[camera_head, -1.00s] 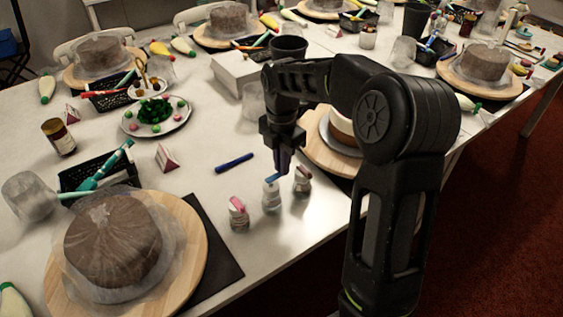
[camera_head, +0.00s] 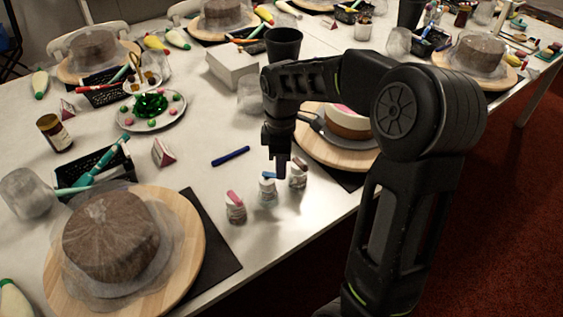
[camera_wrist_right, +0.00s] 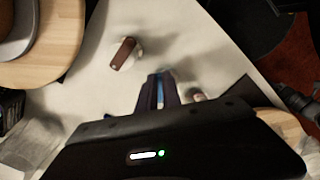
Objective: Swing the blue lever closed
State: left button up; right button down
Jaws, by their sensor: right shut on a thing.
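The small bottle with the blue lever (camera_head: 268,175) on its top stands in the middle of a row of three; its pale body (camera_head: 267,192) is upright on the white table. My right gripper (camera_head: 281,172) points down at the lever's right side. In the right wrist view, the gripper's dark fingers (camera_wrist_right: 159,91) are shut on the blue lever (camera_wrist_right: 160,94), which shows as a blue strip between them. The fingers hide part of the lever, so its exact angle is hard to tell. My left gripper is not in view.
A bottle with a pink lever (camera_head: 235,206) stands close on the left, and one with a brown lever (camera_head: 298,174) close on the right. A blue pen (camera_head: 231,156) lies behind. A wooden turntable (camera_head: 325,150) with a cake stands behind right.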

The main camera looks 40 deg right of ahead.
jog(key=shift+s+a+m, duration=0.15)
jog(key=shift+a+m, duration=0.25)
jog(key=shift+m, duration=0.7)
jog(key=shift+s+a+m, duration=0.2)
jog(key=shift+a+m, duration=0.2)
jog(key=shift+m, duration=0.7)
jog(key=shift+s+a+m, duration=0.15)
jog(key=shift+a+m, duration=0.25)
jog(key=shift+m, duration=0.7)
jog(key=c, duration=1.5)
grip_release()
jog(key=shift+r, duration=0.1)
notch_tip(320, 180, up, 8)
